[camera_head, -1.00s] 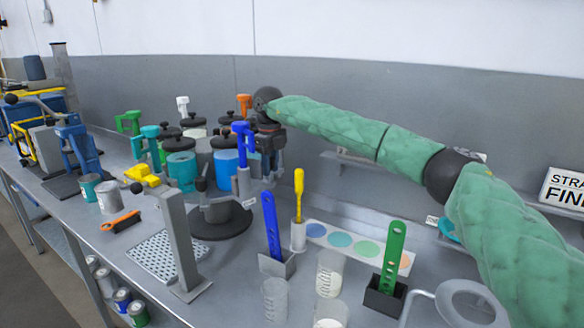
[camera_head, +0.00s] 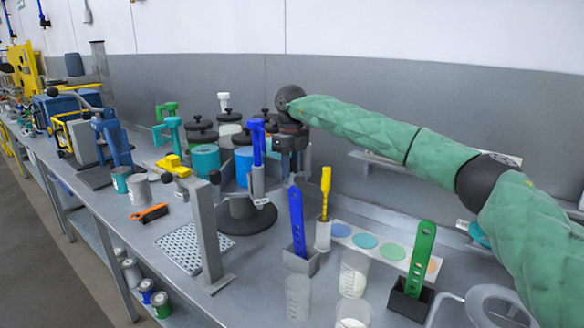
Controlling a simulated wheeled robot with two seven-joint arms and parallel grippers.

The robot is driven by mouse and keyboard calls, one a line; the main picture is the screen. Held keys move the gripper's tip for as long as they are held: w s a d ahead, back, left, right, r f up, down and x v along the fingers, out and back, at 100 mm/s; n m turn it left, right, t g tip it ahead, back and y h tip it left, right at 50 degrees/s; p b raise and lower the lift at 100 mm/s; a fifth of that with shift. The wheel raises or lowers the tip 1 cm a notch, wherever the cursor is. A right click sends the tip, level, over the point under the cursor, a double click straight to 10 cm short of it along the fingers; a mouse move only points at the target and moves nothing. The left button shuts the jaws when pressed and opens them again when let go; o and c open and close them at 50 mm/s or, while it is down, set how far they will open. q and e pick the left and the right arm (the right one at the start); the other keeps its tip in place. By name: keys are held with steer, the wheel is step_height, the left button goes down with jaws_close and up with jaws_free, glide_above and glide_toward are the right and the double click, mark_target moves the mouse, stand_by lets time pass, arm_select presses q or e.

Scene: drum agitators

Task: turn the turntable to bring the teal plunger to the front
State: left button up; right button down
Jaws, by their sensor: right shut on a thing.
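The turntable (camera_head: 246,219) has a dark round base on the bench and carries several lidded drums with plungers. The teal plunger (camera_head: 174,124) stands on the left side, near a teal drum (camera_head: 205,160). The blue plunger (camera_head: 258,142) is at the front right, before a blue drum (camera_head: 243,166). A green plunger (camera_head: 165,110) and a white plunger (camera_head: 224,102) are further back. My right gripper (camera_head: 285,160) is at the turntable's right side, just right of the blue plunger, shut on a part of the turntable; its fingertips are partly hidden. My left gripper is not in view.
A blue spatula (camera_head: 297,225), yellow tool (camera_head: 325,190), clear beakers and green spatula (camera_head: 420,258) stand at the front right. A wall runs behind.

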steer(key=c, duration=1.1)
jaws_free()
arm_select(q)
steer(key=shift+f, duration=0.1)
arm_select(e)
steer(key=shift+r, duration=0.15)
steer(key=shift+r, duration=0.3)
step_height(320, 180, up, 4)
steer(key=shift+a+f+b, duration=0.1)
steer(key=shift+b, duration=0.7)
step_height(320, 180, up, 2)
steer(key=shift+r, duration=0.1)
steer(key=shift+r+b, duration=0.3)
steer(key=shift+r, duration=0.15)
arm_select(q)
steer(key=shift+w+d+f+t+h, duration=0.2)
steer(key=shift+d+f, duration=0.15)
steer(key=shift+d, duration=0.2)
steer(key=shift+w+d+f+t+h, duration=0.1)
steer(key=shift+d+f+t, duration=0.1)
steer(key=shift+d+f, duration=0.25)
